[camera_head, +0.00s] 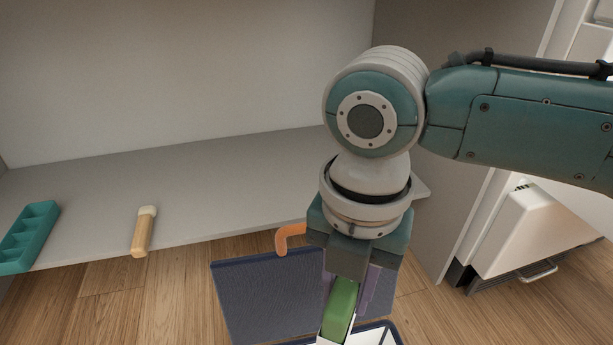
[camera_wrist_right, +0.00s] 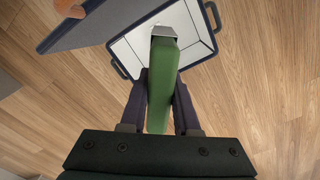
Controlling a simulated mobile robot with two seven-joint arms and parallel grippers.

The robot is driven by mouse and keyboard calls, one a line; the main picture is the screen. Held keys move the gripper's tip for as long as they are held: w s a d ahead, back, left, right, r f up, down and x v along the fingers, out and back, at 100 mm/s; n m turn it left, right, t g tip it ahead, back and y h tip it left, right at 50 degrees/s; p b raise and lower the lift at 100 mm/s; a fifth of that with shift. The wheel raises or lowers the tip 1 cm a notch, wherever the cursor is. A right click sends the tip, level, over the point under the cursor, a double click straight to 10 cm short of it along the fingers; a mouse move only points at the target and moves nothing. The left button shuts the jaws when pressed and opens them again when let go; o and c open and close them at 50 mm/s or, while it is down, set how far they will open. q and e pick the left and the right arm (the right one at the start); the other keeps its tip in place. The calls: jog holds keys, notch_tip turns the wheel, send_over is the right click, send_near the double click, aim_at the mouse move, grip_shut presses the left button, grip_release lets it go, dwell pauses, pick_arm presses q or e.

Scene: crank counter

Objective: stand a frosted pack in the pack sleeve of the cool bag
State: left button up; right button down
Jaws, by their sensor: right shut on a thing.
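My right gripper (camera_head: 348,290) points down and is shut on a green pack (camera_head: 340,308). In the right wrist view the pack (camera_wrist_right: 162,85) lies between the two dark purple fingers, its far end over the cool bag. The cool bag (camera_wrist_right: 199,48) is open, with a white inside and a dark blue rim; only a corner (camera_head: 383,335) shows in the head view. A pale grey-white piece (camera_wrist_right: 163,31) is at the pack's far end; I cannot tell whether it is the sleeve or part of the pack. My left gripper is not in view.
On the grey counter are a teal compartment tray (camera_head: 28,238) and a wooden-handled thing (camera_head: 142,232). A white cabinet (camera_head: 530,230) stands right.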

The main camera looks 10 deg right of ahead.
notch_tip(320, 180, down, 22)
jog(key=s+a+n+b, duration=0.1)
jog(key=n+b, duration=0.6)
jog(key=b, duration=0.7)
jog(key=shift+s, duration=0.9)
jog(key=shift+r, duration=0.1)
notch_tip(320, 180, down, 4)
jog(key=b, duration=0.2)
jog(key=shift+f+b, duration=0.2)
jog(key=shift+b, duration=0.2)
jog(key=shift+w+f+b, duration=0.1)
jog(key=shift+f+b, duration=0.55)
jog(key=shift+f, duration=0.45)
jog(key=shift+f+b, duration=0.95)
jog(key=shift+f, duration=0.15)
